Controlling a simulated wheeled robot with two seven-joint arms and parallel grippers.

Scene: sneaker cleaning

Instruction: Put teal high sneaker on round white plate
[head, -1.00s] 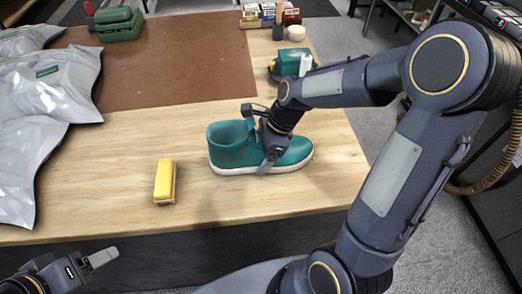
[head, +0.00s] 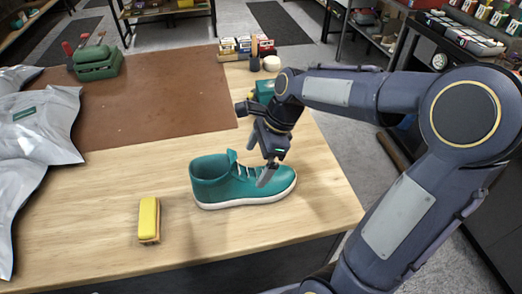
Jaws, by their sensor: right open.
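The teal high sneaker (head: 228,183) with a white sole stands upright on the wooden table, its toe pointing right. My right gripper (head: 259,160) is open and empty over the front of the shoe. One finger hangs in front of the toe area, and the other shows near the laces. I cannot tell whether a finger touches the shoe. No round white plate can be made out in this view. My left gripper is out of view.
A yellow brush (head: 149,219) stands on the wooden table (head: 110,190), left of the shoe. Silvery bags (head: 35,130) lie at the left edge. A green toolbox (head: 96,63) stands at the back by the brown mat (head: 160,95). A teal box (head: 264,92) is partly hidden behind my right arm.

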